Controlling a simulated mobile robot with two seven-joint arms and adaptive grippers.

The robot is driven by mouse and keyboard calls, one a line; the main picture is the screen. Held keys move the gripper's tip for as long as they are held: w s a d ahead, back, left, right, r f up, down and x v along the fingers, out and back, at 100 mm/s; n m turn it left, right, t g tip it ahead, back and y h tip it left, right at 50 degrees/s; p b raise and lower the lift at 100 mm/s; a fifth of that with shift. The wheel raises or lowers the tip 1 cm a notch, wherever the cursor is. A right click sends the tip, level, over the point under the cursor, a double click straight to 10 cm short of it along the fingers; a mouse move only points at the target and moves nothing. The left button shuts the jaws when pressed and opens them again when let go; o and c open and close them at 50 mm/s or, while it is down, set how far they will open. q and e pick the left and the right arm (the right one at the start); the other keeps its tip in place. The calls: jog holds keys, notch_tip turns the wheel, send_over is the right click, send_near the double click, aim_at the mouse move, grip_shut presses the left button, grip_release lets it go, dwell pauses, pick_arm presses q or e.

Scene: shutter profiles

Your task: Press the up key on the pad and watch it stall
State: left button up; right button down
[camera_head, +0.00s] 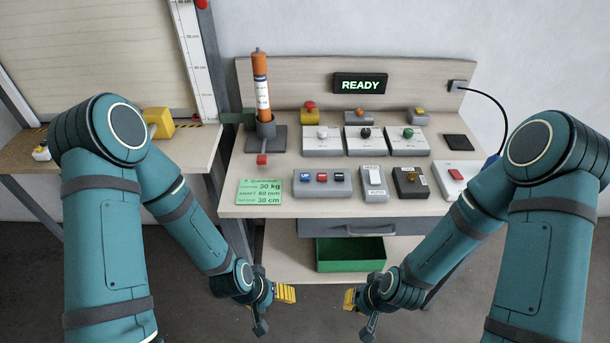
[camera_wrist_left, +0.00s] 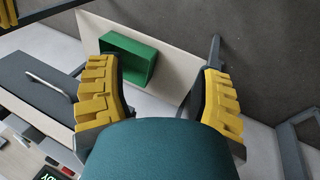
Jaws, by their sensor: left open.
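The grey key pad (camera_head: 322,190) lies on the bench near its front edge. Its left key is the blue up key (camera_head: 305,177), marked "UP". Two more keys sit to the right of it. The display (camera_head: 360,84) on the back panel reads "READY" in green. My left gripper (camera_head: 271,308) is open and empty, in front of the bench and below the pad. In the left wrist view its two yellow-padded fingers (camera_wrist_left: 160,95) are spread wide with nothing between them. My right gripper (camera_head: 359,312) also looks open and empty, in front of the bench.
A shutter panel (camera_head: 90,50) with a scale (camera_head: 195,60) stands at left. An orange-topped tube (camera_head: 262,85), a green card (camera_head: 260,191), a white rocker switch (camera_head: 374,180) and several button boxes share the bench. A green bin (camera_head: 350,266) sits on the lower shelf.

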pick_arm(q)
grip_shut()
jog(key=c, duration=1.1)
grip_release()
